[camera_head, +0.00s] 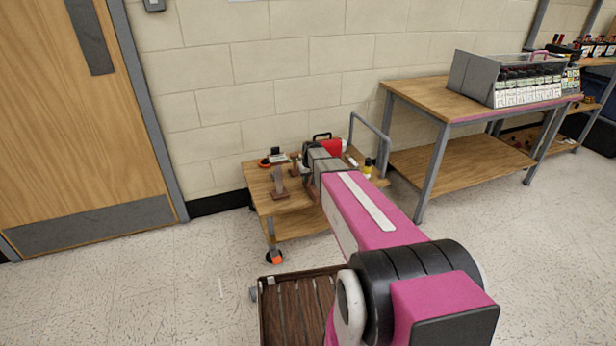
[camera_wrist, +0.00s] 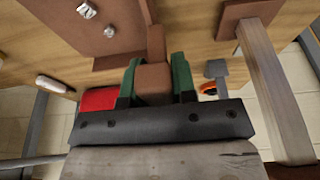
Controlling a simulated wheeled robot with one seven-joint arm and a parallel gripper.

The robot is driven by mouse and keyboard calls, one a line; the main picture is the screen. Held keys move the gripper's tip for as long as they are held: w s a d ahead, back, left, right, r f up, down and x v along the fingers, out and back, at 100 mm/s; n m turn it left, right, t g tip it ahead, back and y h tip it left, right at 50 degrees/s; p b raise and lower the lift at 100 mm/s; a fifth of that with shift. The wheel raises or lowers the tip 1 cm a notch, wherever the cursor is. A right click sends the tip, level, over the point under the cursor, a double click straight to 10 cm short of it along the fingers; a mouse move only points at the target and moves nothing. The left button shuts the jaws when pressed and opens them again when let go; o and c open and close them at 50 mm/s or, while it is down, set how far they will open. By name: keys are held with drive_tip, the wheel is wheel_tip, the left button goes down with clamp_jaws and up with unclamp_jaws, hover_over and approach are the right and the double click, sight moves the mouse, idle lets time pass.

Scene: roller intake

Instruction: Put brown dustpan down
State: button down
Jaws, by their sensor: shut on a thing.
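The brown dustpan (camera_wrist: 103,48) shows in the wrist view, its flat pan at upper left with small crumpled whitish bits on it. My gripper (camera_wrist: 155,80) has green fingers shut on its brown handle. In the head view my gripper (camera_head: 308,168) is over the small wooden cart (camera_head: 292,207), and only a small brown part of the dustpan (camera_head: 296,164) shows beside it. The rest is hidden by my gripper and arm. The pan lies over the wooden top; I cannot tell whether it touches it.
On the cart, a brown post on a base (camera_head: 278,182) stands left of my gripper. A red case (camera_head: 329,147) is behind, and a yellow bottle (camera_head: 367,168) is at the right. An orange ring (camera_head: 264,163) lies at the left. A workbench (camera_head: 430,100) stands right.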

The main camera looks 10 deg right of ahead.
drive_tip(key=shift+f, duration=0.6)
idle(0.3)
drive_tip(key=c, duration=0.8)
unclamp_jaws()
drive_tip(key=shift+c, duration=0.2)
drive_tip(key=shift+r, duration=0.1)
drive_tip(key=v, duration=1)
drive_tip(key=shift+r, duration=0.2)
drive_tip(key=s+a+f+m+g, duration=0.1)
drive_tip(key=s+m+g, duration=0.1)
drive_tip(key=s, duration=2.6)
drive_tip(key=shift+s+a+g+h, duration=0.15)
drive_tip(key=shift+a+g+h, duration=0.15)
drive_tip(key=shift+g, duration=0.2)
